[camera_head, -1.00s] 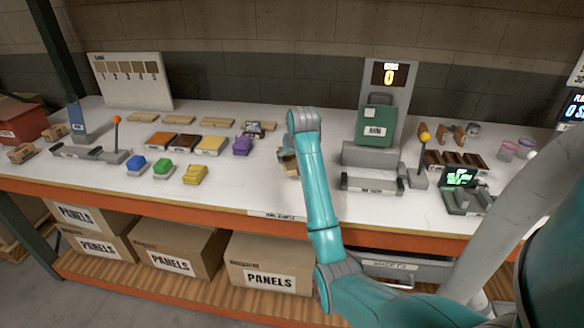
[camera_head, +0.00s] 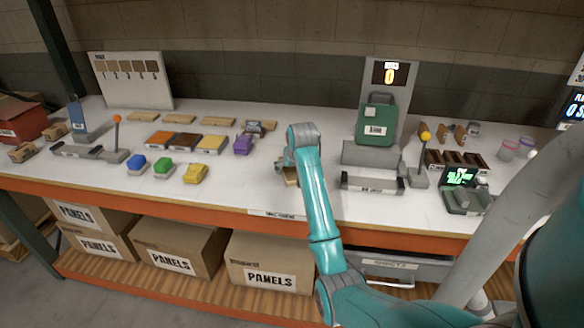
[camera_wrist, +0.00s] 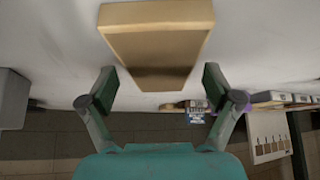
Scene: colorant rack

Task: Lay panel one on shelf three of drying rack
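A tan wooden panel (camera_wrist: 155,38) lies on the white tabletop close to my gripper in the wrist view. In the head view a bit of tan wood (camera_head: 291,177) shows beside my wrist, the rest hidden by the arm. My gripper (camera_wrist: 160,85) has its fingers spread on either side of the panel's near end, with a visible gap at each side. A brown slotted rack (camera_head: 455,160) stands at the right; I cannot tell whether it is the drying rack or read its shelf numbers.
Several tan panels (camera_head: 185,122) lie along the back left. Coloured trays (camera_head: 178,142) and blue, green and yellow blocks (camera_head: 163,169) stand left of my arm. A green-fronted machine (camera_head: 376,125) and a lever with an orange knob (camera_head: 424,137) stand to the right.

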